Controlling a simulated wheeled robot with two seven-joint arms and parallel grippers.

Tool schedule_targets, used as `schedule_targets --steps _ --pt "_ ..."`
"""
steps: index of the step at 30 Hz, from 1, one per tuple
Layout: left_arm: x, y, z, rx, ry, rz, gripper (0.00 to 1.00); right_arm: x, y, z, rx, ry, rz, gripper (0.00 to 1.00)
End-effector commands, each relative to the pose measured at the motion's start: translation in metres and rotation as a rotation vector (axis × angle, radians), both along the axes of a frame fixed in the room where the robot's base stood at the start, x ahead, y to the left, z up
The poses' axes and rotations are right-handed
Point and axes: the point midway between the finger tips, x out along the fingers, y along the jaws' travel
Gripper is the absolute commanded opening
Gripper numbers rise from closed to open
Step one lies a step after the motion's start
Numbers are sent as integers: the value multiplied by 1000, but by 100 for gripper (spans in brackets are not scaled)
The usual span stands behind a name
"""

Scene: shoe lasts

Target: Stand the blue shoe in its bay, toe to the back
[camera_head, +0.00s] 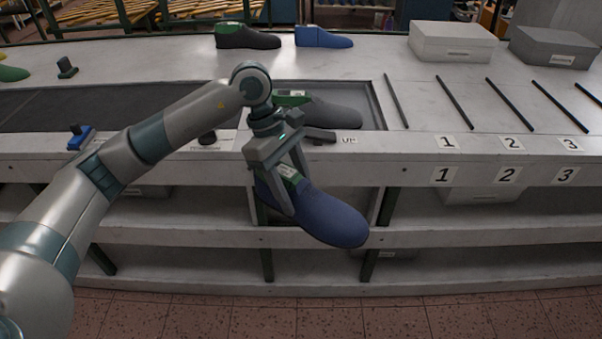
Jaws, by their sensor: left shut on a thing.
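The blue shoe (326,216) hangs in front of the bench's front edge, with its toe toward the lower right of the head view. My left gripper (282,196) is shut on its heel end, near a green patch with a white label. The numbered bays (478,112) lie on the bench top at the right, split by dark bars and marked 1, 2 and 3; they look empty. Another, smaller blue shoe (325,38) stands at the back of the bench. My right gripper is not in view.
A grey shoe (335,112) lies in a recessed tray (376,95) behind my left gripper. A black shoe (246,38) stands at the back. A white box (450,42) and a grey box (555,47) stand behind the bays. A dark belt (100,92) runs at the left.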

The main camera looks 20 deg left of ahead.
Motion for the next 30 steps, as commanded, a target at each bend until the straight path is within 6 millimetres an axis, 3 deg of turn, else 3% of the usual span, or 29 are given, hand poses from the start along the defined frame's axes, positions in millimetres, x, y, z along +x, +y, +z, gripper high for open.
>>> schedule_targets --steps 8,18,24,30 --pt "-34 15 -56 1 6 -372 0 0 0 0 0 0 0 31" --pt "-94 41 -128 0 4 -937 0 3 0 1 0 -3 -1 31" --pt "-119 54 -152 0 1 -1166 0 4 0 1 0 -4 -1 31" --pt "-128 58 -160 -1 0 -1249 0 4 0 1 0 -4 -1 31"
